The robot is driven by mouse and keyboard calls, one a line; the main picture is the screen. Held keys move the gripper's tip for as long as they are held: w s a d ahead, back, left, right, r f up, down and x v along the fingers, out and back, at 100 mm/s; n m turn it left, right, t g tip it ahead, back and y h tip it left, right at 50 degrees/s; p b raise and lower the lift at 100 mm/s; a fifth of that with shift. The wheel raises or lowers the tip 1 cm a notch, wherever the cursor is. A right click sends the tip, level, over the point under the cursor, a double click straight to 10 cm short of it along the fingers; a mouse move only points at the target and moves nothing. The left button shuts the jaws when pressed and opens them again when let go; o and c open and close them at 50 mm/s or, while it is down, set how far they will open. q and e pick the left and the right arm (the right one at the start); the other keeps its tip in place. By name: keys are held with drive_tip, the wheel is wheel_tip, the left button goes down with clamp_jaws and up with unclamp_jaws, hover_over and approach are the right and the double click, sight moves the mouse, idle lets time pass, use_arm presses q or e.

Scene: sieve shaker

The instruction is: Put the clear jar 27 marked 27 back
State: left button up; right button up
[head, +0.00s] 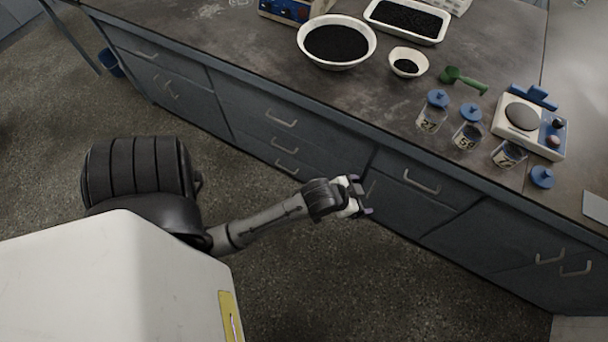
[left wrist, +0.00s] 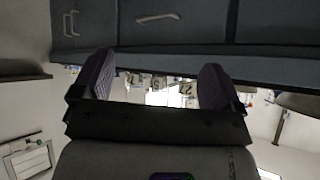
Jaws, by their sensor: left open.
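The clear jar 27 (head: 429,121) stands upright on the counter with its blue lid on, leftmost of three jars near the front edge. It also shows small in the left wrist view (left wrist: 187,88), partly behind a finger. A second lidded jar (head: 466,137) stands to its right, and a third jar (head: 509,154) has no lid on it. My left gripper (head: 360,197) is open and empty, in front of the drawers and apart from the jars. Its two fingers are spread in the left wrist view (left wrist: 157,83). My right gripper is not seen.
A loose blue lid (head: 542,177) lies right of the jars. A white balance (head: 530,125) stands behind them. A green scoop (head: 464,79), a small bowl (head: 418,57), a large bowl (head: 367,58) and a tray (head: 437,37) lie farther back. Drawer handles (head: 421,183) stick out near my gripper.

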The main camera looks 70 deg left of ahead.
use_arm(q)
drive_tip(key=s+d+m+g, duration=0.1)
drive_tip(key=s+d+g, duration=0.2)
drive_tip(key=s, duration=0.5)
drive_tip(key=s+d+g+h, duration=0.1)
drive_tip(key=s+d+g, duration=0.2)
drive_tip(key=s, duration=0.6)
drive_tip(key=shift+s+m, duration=0.2)
drive_tip(key=shift+m, duration=0.2)
